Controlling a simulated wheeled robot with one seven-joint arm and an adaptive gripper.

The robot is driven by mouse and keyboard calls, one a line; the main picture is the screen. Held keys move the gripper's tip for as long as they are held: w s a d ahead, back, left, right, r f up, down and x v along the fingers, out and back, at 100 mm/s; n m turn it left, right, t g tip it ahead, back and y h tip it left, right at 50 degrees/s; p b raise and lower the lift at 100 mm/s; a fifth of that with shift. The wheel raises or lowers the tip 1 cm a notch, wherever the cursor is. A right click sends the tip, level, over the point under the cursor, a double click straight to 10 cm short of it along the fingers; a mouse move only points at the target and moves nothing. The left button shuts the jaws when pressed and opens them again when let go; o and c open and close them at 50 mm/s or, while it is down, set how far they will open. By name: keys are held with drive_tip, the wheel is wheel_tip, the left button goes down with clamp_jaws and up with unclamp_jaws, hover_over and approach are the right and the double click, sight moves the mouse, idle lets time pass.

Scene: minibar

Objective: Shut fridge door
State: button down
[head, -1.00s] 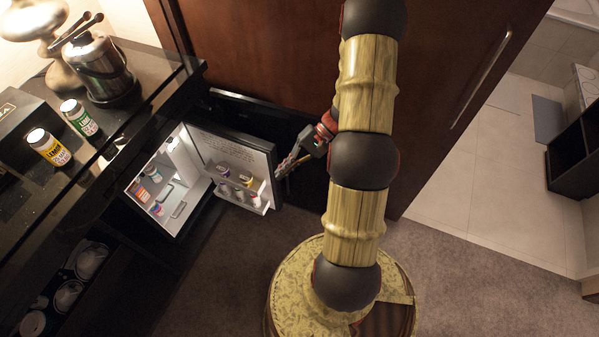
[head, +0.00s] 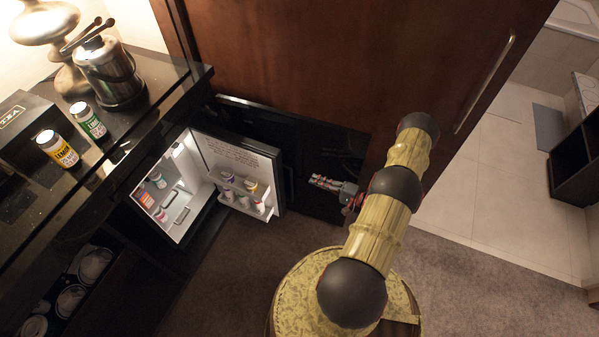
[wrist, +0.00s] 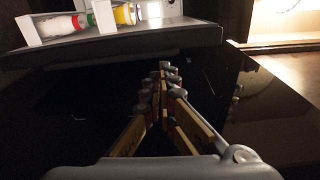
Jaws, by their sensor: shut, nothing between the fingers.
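The small fridge (head: 158,193) under the counter stands open in the head view, with bottles and cans inside. Its door (head: 238,160) is swung wide out to the right, and its inner shelf holds several small bottles. My gripper (head: 314,181) is shut and empty, to the right of the door's outer side and apart from it. In the wrist view my gripper's fingertips (wrist: 168,72) are together. The door (wrist: 120,48) lies across the top of that view, with bottles on its shelf.
The dark counter (head: 150,110) holds a metal ice bucket (head: 108,75), a lamp and two bottles. A dark panel (head: 340,145) stands open behind the gripper, before the brown wooden door (head: 350,60). Carpet is clear in front of the fridge.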

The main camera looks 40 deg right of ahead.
drive_tip(key=w+f+h+b, duration=0.1)
drive_tip(key=w+b, duration=0.2)
drive_tip(key=w, duration=0.6)
drive_tip(key=shift+a+f+t, duration=0.3)
drive_tip(key=shift+a, duration=0.15)
drive_tip(key=shift+a, duration=0.1)
